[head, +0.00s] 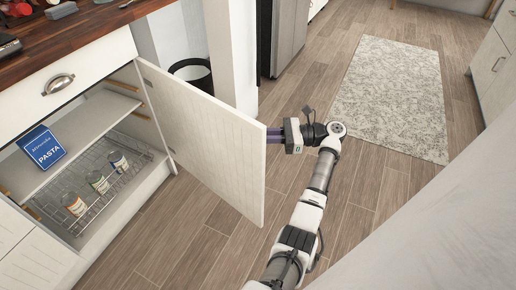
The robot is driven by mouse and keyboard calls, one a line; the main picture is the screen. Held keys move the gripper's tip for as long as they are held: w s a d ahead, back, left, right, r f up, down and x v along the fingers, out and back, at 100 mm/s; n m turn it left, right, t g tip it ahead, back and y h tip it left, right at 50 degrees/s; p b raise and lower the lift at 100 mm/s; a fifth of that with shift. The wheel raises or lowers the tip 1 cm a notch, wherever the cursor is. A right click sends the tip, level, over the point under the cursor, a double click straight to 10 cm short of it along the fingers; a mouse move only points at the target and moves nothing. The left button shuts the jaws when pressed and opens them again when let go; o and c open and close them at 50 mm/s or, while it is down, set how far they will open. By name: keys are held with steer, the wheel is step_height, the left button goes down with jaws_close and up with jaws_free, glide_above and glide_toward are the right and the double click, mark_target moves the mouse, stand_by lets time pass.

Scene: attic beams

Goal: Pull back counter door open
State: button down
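The white counter door (207,135) stands swung well out from its cabinet (83,140), hinged on the cabinet's right side. My gripper (270,136) is at the outer edge of the door, with its purple fingers pointing left at that edge. The fingertips are partly hidden behind or against the door edge, so I cannot tell whether they grip it. A blue pasta box (41,147) leans on the upper shelf inside. Several cans, one of them here (75,204), stand on a wire rack (112,181) below.
A wooden countertop (70,38) with small items lies above the cabinet. A drawer with a metal handle (58,83) is shut over the opening. A dark bin (192,73) stands behind the door. The wooden floor (185,238) in front is clear, and a pale rug (391,95) lies at right.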

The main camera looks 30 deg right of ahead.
steer(key=shift+w+d+r+n+g+y+b, duration=0.1)
steer(key=shift+w+d+n+g+y+b, duration=0.15)
steer(key=shift+w+d+b, duration=0.4)
steer(key=shift+w+d+r+n+g+y+b, duration=0.15)
steer(key=shift+w+d+g+b, duration=0.3)
steer(key=shift+d, duration=0.3)
steer(key=shift+f, duration=0.1)
steer(key=c, duration=1.7)
jaws_free()
steer(key=o, duration=0.4)
steer(key=shift+w+a, duration=0.2)
steer(key=shift+f, duration=0.1)
steer(key=shift+s+d, duration=0.2)
